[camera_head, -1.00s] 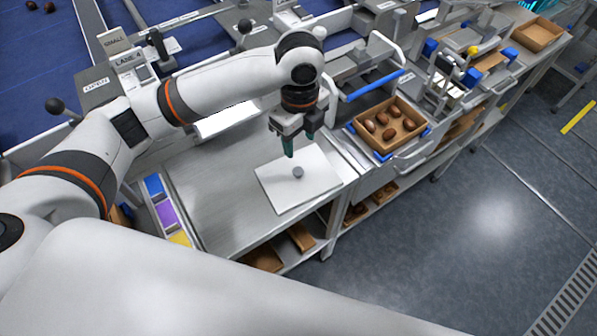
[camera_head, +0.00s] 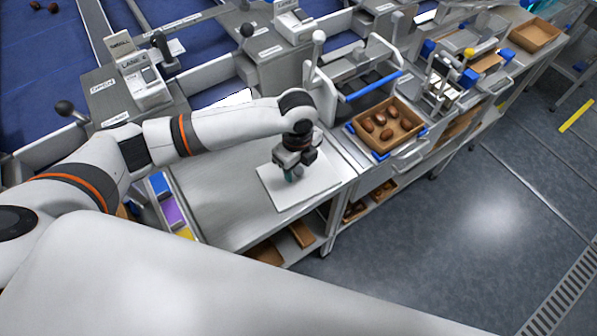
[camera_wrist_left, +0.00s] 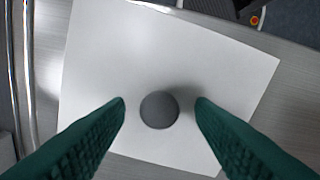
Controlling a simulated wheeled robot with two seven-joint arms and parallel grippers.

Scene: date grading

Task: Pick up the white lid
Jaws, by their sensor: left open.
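The white lid (camera_head: 318,184) is a flat square sheet lying on the grey metal table. In the left wrist view the lid (camera_wrist_left: 215,62) fills most of the picture, with a round grey knob (camera_wrist_left: 159,110) near its middle. My left gripper (camera_head: 292,176) points down over the lid's middle and hides the knob in the head view. In the left wrist view its green fingers (camera_wrist_left: 160,103) are apart, one on each side of the knob, with gaps to both sides. It holds nothing. My right gripper is not in view.
A cardboard box of dates (camera_head: 414,138) sits on blue-edged supports to the right of the lid. A press-like frame with a blue bar (camera_head: 373,86) stands behind it. Blue, purple and yellow bins (camera_head: 171,211) lie at the left. The table left of the lid is clear.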

